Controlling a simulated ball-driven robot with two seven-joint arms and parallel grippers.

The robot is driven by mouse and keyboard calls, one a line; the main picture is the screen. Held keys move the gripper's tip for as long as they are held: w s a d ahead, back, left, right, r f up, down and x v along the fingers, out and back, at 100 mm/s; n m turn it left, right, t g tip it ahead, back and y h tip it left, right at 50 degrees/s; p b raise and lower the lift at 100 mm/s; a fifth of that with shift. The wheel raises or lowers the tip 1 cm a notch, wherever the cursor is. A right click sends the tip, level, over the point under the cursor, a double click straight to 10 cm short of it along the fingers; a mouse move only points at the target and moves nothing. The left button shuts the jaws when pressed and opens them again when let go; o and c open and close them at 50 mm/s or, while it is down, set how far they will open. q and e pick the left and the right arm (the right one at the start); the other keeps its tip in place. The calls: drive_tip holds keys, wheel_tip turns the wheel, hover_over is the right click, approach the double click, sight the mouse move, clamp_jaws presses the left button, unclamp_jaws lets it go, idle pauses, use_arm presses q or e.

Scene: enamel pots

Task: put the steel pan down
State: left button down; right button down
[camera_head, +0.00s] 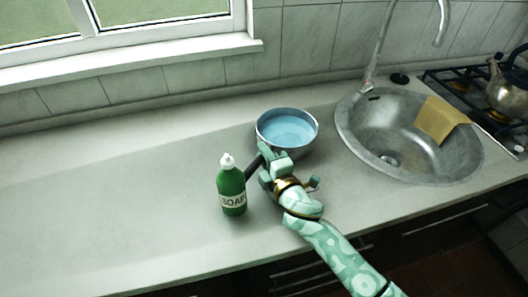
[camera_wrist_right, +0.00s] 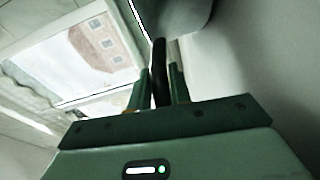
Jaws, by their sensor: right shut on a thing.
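The steel pan (camera_head: 287,130) is near the middle of the head view, with light blue inside. It looks level; I cannot tell whether its base touches the counter (camera_head: 120,190). Its black handle (camera_head: 254,165) points to the lower left. My right gripper (camera_head: 267,167) is shut on this handle, beside the pan's near side. In the right wrist view the dark handle (camera_wrist_right: 160,70) stands between the two fingers of the gripper (camera_wrist_right: 161,85), and the grey pan body (camera_wrist_right: 182,14) is at the top. My left gripper is in neither view.
A green soap bottle (camera_head: 232,190) stands upright just left of the handle and gripper. A steel sink (camera_head: 370,150) with a yellow cloth (camera_head: 440,120) on its rim is to the right. A kettle (camera_head: 508,88) is on the hob. The counter's left side is clear.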

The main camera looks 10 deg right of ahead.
drive_tip(key=shift+r, duration=0.2)
drive_tip(key=shift+w+f, duration=0.1)
drive_tip(key=shift+f, duration=0.05)
drive_tip(key=c, duration=1.3)
unclamp_jaws()
drive_tip(key=shift+f, duration=0.1)
drive_tip(key=p+v, duration=0.1)
drive_tip(key=v, duration=1.1)
